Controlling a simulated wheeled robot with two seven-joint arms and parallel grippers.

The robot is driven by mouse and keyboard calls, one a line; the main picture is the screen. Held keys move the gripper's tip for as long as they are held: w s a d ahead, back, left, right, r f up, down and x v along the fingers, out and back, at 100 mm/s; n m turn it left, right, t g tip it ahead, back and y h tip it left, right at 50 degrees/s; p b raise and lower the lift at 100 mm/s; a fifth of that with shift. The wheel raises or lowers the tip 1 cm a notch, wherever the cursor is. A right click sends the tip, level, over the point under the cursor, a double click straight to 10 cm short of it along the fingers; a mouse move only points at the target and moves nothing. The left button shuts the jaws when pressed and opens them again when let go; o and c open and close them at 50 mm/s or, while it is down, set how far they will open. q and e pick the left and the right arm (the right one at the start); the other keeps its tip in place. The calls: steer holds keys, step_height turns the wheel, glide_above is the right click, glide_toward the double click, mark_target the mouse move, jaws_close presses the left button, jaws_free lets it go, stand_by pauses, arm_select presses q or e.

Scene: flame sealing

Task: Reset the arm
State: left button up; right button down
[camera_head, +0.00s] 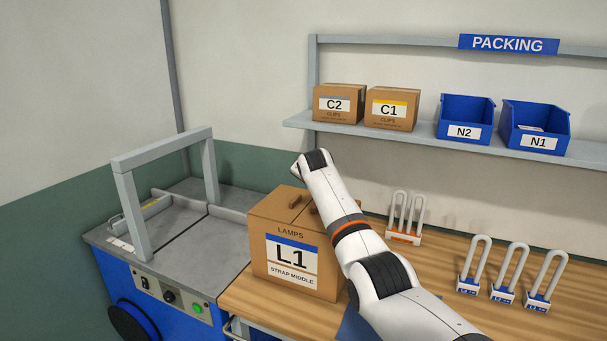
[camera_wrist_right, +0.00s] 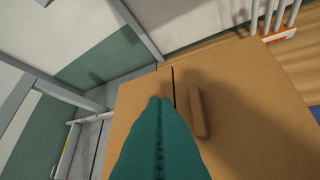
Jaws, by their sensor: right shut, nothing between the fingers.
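My right arm (camera_head: 345,225) reaches in from the lower right of the head view, and its wrist is above the cardboard box L1 (camera_head: 275,235). The box is labelled LAMPS, L1 and STRAP MIDDLE and stands upright at the left end of the wooden bench. In the right wrist view my right gripper (camera_wrist_right: 160,102) shows as teal fingers pressed together, over the box top (camera_wrist_right: 240,90) with nothing between them. In the head view the fingers cannot be made out. I cannot tell whether they touch the box. My left gripper is not in view.
A strapping machine (camera_head: 185,240) with a grey arch (camera_head: 160,150) stands left of the box. Cartons C2 (camera_head: 338,104) and C1 (camera_head: 391,109) and blue bins N2 (camera_head: 464,120) and N1 (camera_head: 534,128) are on the shelf. Several looped locks (camera_head: 508,272) stand on the bench (camera_head: 430,270) at right.

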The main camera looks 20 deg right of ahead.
steer(key=s+a+r+b, duration=0.2)
steer(key=s+a+r, duration=0.1)
steer(key=r, duration=0.1)
steer(key=s+a+f+n+g, duration=0.1)
steer(key=s+a+f+n, duration=0.1)
steer(key=s+f, duration=0.55)
steer(key=s+a+f+n+g+y, duration=0.1)
steer(key=s+a+f+n, duration=0.25)
steer(key=f, duration=0.65)
steer(key=s+a+f+n, duration=0.1)
steer(key=s+f, duration=0.6)
steer(key=f, duration=0.2)
steer(key=s+a+f+n+g+y, duration=0.15)
steer(key=s+f, duration=0.25)
steer(key=s, duration=0.5)
steer(key=s+a+f+n+g, duration=0.1)
steer(key=s+a+f+n, duration=0.25)
steer(key=s, duration=0.55)
steer(key=s+a+n+g+y, duration=0.2)
steer(key=s+a+n, duration=0.1)
steer(key=s, duration=1.5)
step_height(320, 180, down, 26)
steer(key=f, duration=0.1)
steer(key=s+d+f+g+b, duration=0.1)
steer(key=s+d+f+g, duration=0.1)
steer(key=s+f, duration=1.3)
steer(key=shift+s+d+f, duration=0.15)
steer(key=shift+s+d, duration=0.35)
steer(key=shift+s, duration=0.4)
